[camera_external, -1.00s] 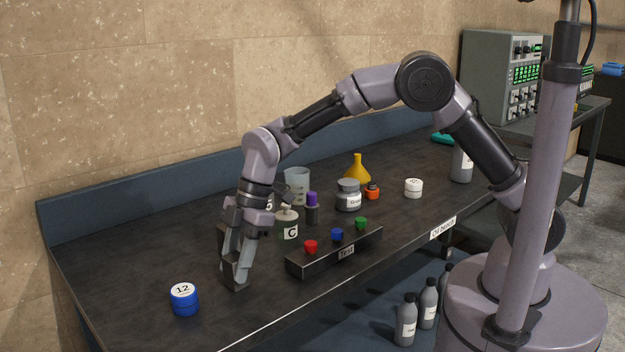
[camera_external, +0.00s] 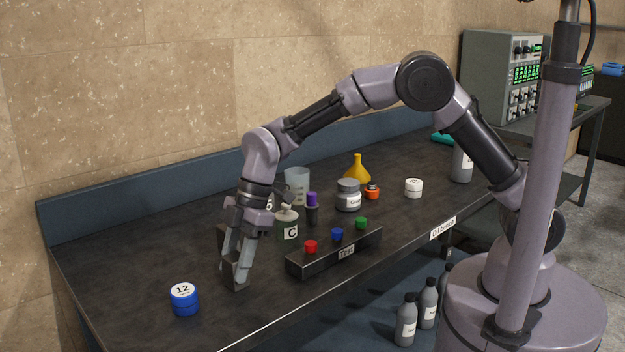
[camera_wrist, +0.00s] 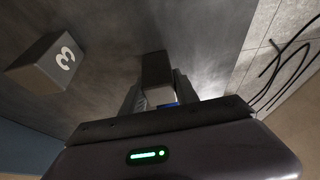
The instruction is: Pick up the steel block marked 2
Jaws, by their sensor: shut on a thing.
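My gripper (camera_external: 236,270) points down over the dark bench top near its left end. Its fingers are shut on a dark steel block (camera_external: 234,282) low at the bench surface. In the wrist view the held block (camera_wrist: 157,72) sits between the two fingers (camera_wrist: 158,95). I cannot read a mark on it. Another dark steel block (camera_wrist: 46,62) with a white 3 stands apart at the left of the wrist view. I cannot tell for sure whether the held block is clear of the bench.
A blue jar marked 12 (camera_external: 184,300) stands left of my gripper. A dark rack (camera_external: 318,262) with red, blue and green caps lies to the right.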

